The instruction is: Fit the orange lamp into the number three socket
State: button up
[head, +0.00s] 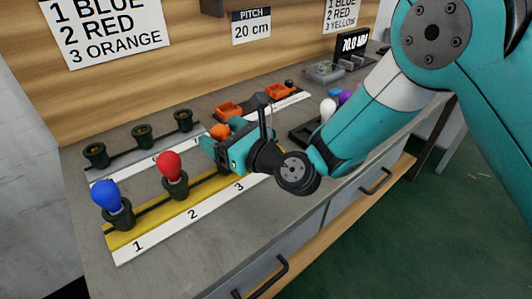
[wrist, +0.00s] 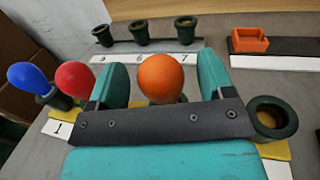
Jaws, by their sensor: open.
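The orange lamp (head: 220,131) stands at the third place along the yellow strip (head: 150,221), in line with the blue and red lamps. In the wrist view the lamp (wrist: 160,78) is upright between the two teal fingers of my gripper (wrist: 160,85). My gripper (head: 222,146) is open, with a finger on each side of the lamp. The lamp's base and the number three socket are hidden behind my gripper, so I cannot see how deep it sits. The label 3 (head: 239,187) shows on the white edge.
The blue lamp (head: 106,194) and red lamp (head: 169,166) stand in sockets 1 and 2. An empty dark socket (wrist: 273,117) is right of my gripper. Empty sockets (head: 142,135) line a strip behind. Orange holders (head: 229,108) are further back. A dark tray with lamps lies right.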

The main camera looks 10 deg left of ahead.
jog(key=b+v, duration=1.4)
jog(key=v, duration=0.3)
jog(key=shift+b, duration=0.3)
jog(key=shift+d, duration=0.15)
